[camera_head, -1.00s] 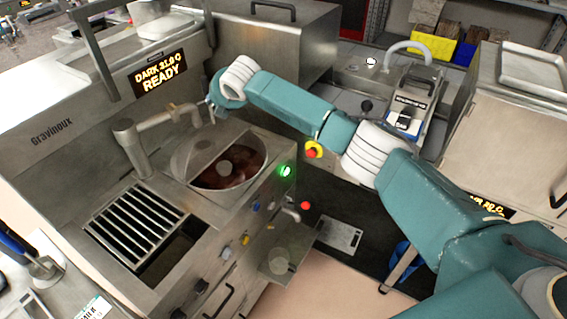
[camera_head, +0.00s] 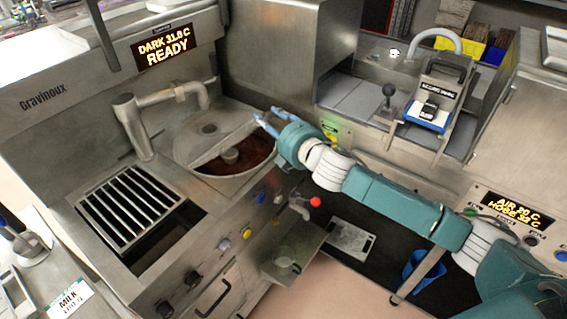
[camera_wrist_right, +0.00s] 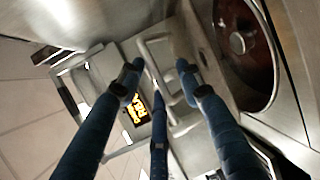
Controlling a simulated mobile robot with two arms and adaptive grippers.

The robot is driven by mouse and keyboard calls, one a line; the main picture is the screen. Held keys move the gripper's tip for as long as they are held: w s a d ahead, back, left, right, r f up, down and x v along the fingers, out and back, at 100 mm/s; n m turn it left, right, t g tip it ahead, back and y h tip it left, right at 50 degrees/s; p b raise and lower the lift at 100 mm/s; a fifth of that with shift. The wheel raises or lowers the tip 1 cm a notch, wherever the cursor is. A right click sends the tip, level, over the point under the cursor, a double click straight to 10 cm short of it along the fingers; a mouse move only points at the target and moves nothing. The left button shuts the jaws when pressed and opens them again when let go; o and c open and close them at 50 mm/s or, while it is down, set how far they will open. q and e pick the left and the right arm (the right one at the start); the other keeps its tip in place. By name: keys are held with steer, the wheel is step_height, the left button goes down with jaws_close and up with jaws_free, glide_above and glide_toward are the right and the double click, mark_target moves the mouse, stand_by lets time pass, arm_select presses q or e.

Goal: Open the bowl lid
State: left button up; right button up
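The round bowl (camera_head: 228,177) is set in the steel machine on the left and holds dark brown liquid. A grey half-disc lid (camera_head: 207,130) covers its back-left part; the front-right part shows open. My right gripper (camera_head: 265,116) is at the bowl's right side, close to the right end of the lid's edge. I cannot tell whether it touches the lid. In the right wrist view its blue fingers (camera_wrist_right: 158,80) are spread with nothing clearly between them, and the bowl's brown contents (camera_wrist_right: 243,45) show at the upper right. My left gripper is not in view.
A curved steel pipe (camera_head: 170,97) stands behind and left of the bowl. A slotted grate (camera_head: 125,207) lies at its front left. Knobs (camera_head: 222,245) line the machine's front. A tall steel cabinet (camera_head: 280,55) rises behind my right gripper.

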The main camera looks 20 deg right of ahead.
steer(key=s+d+f+b, duration=0.2)
steer(key=s+f+b, duration=0.1)
steer(key=f+b, duration=0.4)
steer(key=shift+d+f, duration=0.3)
steer(key=shift+f, duration=0.55)
steer(key=shift+s, duration=0.1)
steer(key=shift+c, duration=0.3)
